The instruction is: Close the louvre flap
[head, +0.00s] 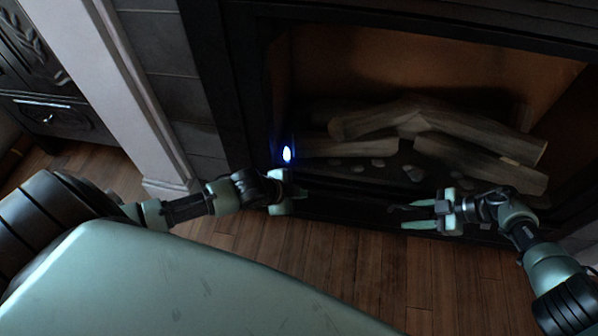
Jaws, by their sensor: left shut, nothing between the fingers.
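A dark fireplace holds a low dark strip (345,208) along its bottom front edge. This may be the louvre flap, but its slats and its angle are too dark to make out. My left gripper (301,193) is shut and empty, in front of the left end of this strip. I cannot tell whether it touches it. My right gripper (408,214) is in front of the strip further right, with its fingers apart and pointing left. A small dark piece shows beside its upper finger; I cannot tell what it is.
Grey-brown logs (470,135) and pale stones lie inside the firebox. A small blue-white light (287,154) glows at its left side. A white pillar (120,90) and a dark cabinet (45,115) stand to the left. The wooden floor (330,250) in front is clear.

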